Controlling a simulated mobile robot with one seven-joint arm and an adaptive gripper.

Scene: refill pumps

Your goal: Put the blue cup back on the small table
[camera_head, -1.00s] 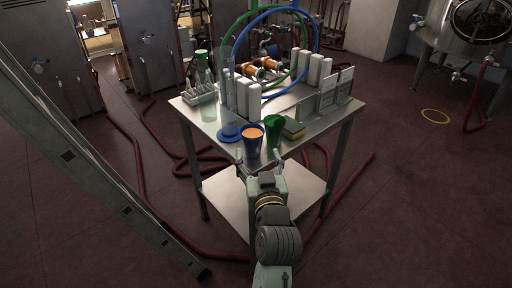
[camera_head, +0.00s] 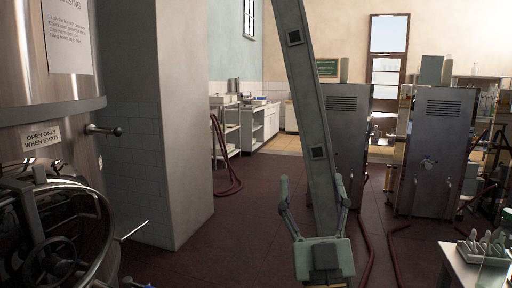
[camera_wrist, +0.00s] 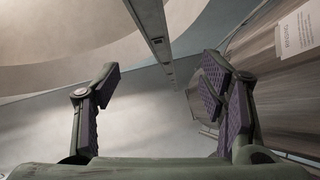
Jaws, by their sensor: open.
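My gripper (camera_head: 314,208) is raised in the lower middle of the head view, open and empty, with its two fingers spread apart and pointing up. In the wrist view my gripper (camera_wrist: 165,105) also shows open with nothing between its dark finger pads. The blue cup is in neither view now. The small table (camera_head: 455,266) shows only as a corner at the lower right edge of the head view, with some pale items on it. My gripper is well to the left of that corner.
A large steel tank (camera_head: 75,110) with a round hatch stands close on the left, beside a pale pillar (camera_head: 178,120). A grey ladder-like beam (camera_head: 308,110) rises behind my gripper. Steel cabinets (camera_head: 430,150) and red hoses (camera_head: 398,240) are at the right. Dark floor (camera_head: 240,240) is open in the middle.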

